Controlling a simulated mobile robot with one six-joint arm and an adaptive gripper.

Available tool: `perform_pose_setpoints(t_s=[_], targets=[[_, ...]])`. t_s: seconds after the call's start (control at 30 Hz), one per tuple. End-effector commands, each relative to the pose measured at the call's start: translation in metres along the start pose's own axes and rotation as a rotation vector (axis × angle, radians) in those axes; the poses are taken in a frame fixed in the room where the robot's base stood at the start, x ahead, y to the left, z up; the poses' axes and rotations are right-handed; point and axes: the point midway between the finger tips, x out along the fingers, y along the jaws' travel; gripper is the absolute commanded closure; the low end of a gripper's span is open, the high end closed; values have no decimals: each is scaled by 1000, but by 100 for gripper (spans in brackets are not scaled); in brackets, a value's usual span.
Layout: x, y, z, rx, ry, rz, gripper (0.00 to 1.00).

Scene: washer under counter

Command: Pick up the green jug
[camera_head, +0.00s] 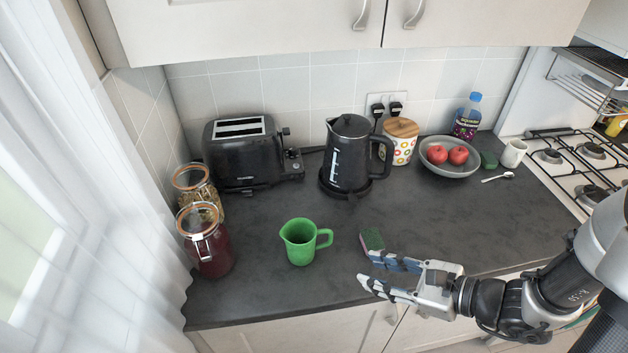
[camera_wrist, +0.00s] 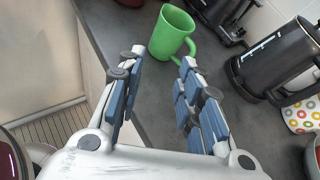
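The green jug (camera_head: 300,243) stands upright on the dark counter near its front edge, with its handle toward the right in the head view. In the wrist view the jug (camera_wrist: 170,34) is ahead of the fingers, near the top. My gripper (camera_head: 362,268) is open and empty, to the right of the jug and apart from it, its fingers pointing left toward it. In the wrist view the two blue-padded fingers of my gripper (camera_wrist: 160,68) are spread apart with counter edge and counter between them.
Glass jars (camera_head: 208,245) stand left of the jug. A toaster (camera_head: 240,155), black kettle (camera_head: 347,160), patterned canister (camera_head: 399,148) and bowl of fruit (camera_head: 450,168) stand behind. The counter between jug and kettle is clear.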

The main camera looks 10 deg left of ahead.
Motion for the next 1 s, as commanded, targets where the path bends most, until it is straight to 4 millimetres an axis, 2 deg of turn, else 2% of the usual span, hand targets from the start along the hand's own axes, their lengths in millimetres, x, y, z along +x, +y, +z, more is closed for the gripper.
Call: perform_pose_setpoints(t_s=[0.1, 0.23, 0.33, 0.47, 0.8, 1.0], targets=[[-5, -20, -21, 170, -19, -117, 67], [-7, -31, -36, 256, -25, -185, 67], [0, -34, -41, 273, -25, -200, 67], [21, -37, -43, 269, -27, -198, 67], [92, -51, -40, 271, -26, -195, 67], [110, -56, -39, 273, -25, -199, 67]])
